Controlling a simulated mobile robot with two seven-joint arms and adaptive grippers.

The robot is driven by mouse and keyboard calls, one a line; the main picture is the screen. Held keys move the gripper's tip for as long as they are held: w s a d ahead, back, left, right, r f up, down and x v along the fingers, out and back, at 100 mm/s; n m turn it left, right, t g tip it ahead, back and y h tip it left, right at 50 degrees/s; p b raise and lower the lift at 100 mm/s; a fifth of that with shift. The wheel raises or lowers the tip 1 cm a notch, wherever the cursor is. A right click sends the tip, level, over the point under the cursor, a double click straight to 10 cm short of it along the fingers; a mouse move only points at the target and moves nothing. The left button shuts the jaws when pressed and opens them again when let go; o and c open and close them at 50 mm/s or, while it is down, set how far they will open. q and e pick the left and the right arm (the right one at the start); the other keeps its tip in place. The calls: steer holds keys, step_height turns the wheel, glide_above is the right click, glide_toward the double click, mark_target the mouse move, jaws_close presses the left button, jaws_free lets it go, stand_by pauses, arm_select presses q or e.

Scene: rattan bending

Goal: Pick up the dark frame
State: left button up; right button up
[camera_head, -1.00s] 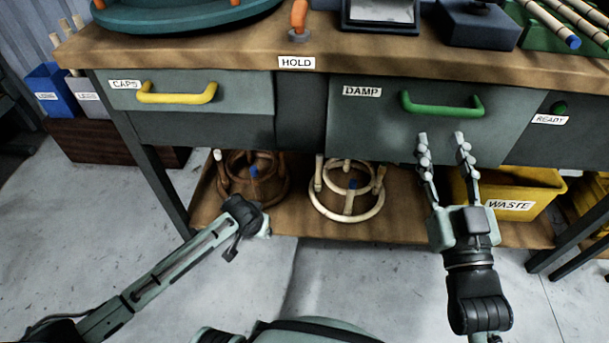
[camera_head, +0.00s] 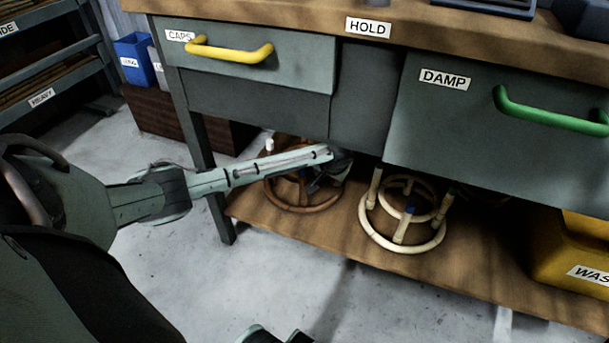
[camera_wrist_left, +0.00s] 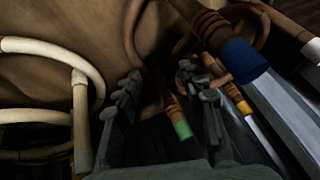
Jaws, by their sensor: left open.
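The dark frame (camera_head: 290,206), a brown rattan ring with short posts, stands on the lower shelf under the bench; my left forearm and gripper partly hide it. My left gripper (camera_head: 328,172) reaches in from the left at the frame's right side. In the left wrist view its fingers (camera_wrist_left: 160,80) are open. A brown post with a green cap (camera_wrist_left: 182,130) shows between the fingers; whether they touch it, I cannot tell. A blue-capped post (camera_wrist_left: 240,60) of the dark frame is just right of the fingers. My right gripper is out of view.
A pale frame (camera_head: 398,243) stands on the shelf (camera_head: 340,240) close to the right; it also fills the left of the wrist view (camera_wrist_left: 80,120). Closed drawers (camera_head: 480,130) hang above. A yellow waste bin (camera_head: 570,255) is at right.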

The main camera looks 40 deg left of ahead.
arm_select(q)
steer(key=w+a+b, duration=0.1)
steer(key=w+a+f, duration=0.1)
steer(key=w+f+b, duration=0.1)
steer(key=w, duration=0.1)
steer(key=shift+a+b, duration=0.3)
steer(key=shift+a, duration=0.1)
steer(key=shift+w+a+f, duration=0.15)
steer(key=shift+f, duration=0.1)
jaws_close()
steer(key=shift+r, duration=0.15)
